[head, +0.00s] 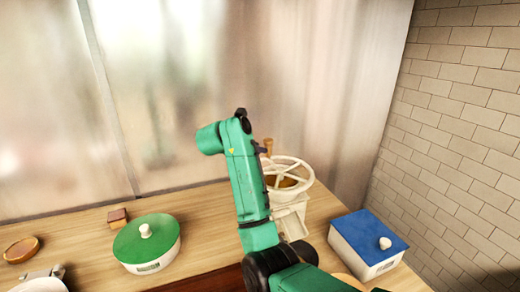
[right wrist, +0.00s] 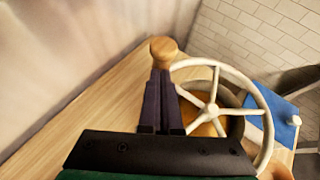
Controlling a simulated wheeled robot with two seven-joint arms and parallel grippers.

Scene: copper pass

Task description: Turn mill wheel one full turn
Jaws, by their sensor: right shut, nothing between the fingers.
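The mill wheel (head: 290,172) is a cream spoked wheel on a cream mill body (head: 291,218), right of my right forearm. Its wooden handle knob (head: 268,143) stands up at the rim's far left side. In the right wrist view the wheel (right wrist: 212,110) fills the right, and the knob (right wrist: 163,48) shows just beyond my fingertips. My right gripper (right wrist: 160,76) is shut and empty, its fingers pointing at the knob; I cannot tell whether they touch it. In the head view the gripper (head: 257,152) is partly hidden by my arm. My left gripper is not in view.
A pot with a round green lid (head: 160,236) stands left of my arm, a blue-lidded box (head: 352,254) right of the mill. A small wooden block (head: 117,217) and a round wooden dish (head: 21,250) lie at the left. A metal wall panel (head: 180,90) closes the back.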

